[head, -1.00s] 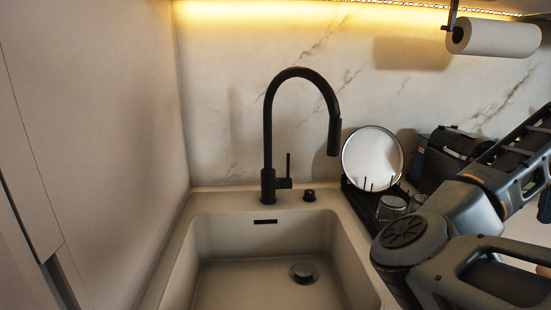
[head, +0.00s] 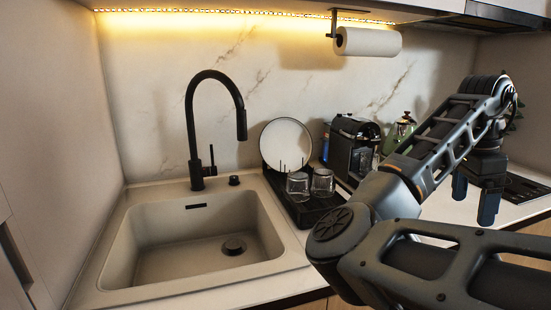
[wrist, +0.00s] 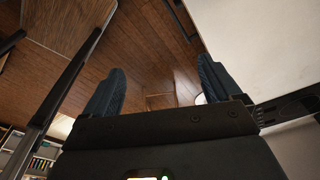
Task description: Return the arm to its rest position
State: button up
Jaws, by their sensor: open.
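My gripper (head: 474,200) is at the right of the head view, at the end of my bent, raised arm. Its two blue-grey fingers point down and stand apart. In the wrist view my gripper (wrist: 160,92) is open, with nothing between its fingers. Brown wooden floor (wrist: 150,50) shows beyond them. In the head view, my gripper is near the right-hand counter and the dark cooktop (head: 522,188). I cannot tell its exact height over them.
The sink (head: 140,255) with its black faucet (head: 190,120) is at left. A dish rack (head: 305,212) holds a plate (head: 286,142) and glasses (head: 322,182). A coffee machine (head: 352,150) stands beside it. A paper towel roll (head: 368,42) hangs above. A wooden table or chair (wrist: 60,20) appears in the wrist view.

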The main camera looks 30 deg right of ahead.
jog(key=s+d+f+n+h, duration=0.3)
jog(key=d+f+n+h, duration=0.35)
jog(key=h, duration=0.35)
jog(key=a+f+n+t+y, duration=0.1)
jog(key=a+f+n+t, duration=0.4)
jog(key=a, duration=0.3)
jog(key=s+a+f+n+t+y, duration=0.1)
jog(key=a+f+n+t, duration=0.25)
jog(key=a+n, duration=0.35)
jog(key=a+f+n+t+y, duration=0.1)
jog(key=a+f+n+t, duration=0.2)
jog(key=a+n+t, duration=0.4)
jog(key=s+a+r+y, duration=0.3)
jog(key=s+a+y, duration=0.5)
jog(key=s+a, duration=1.1)
jog(key=a, duration=0.3)
jog(key=shift+a+r, duration=0.2)
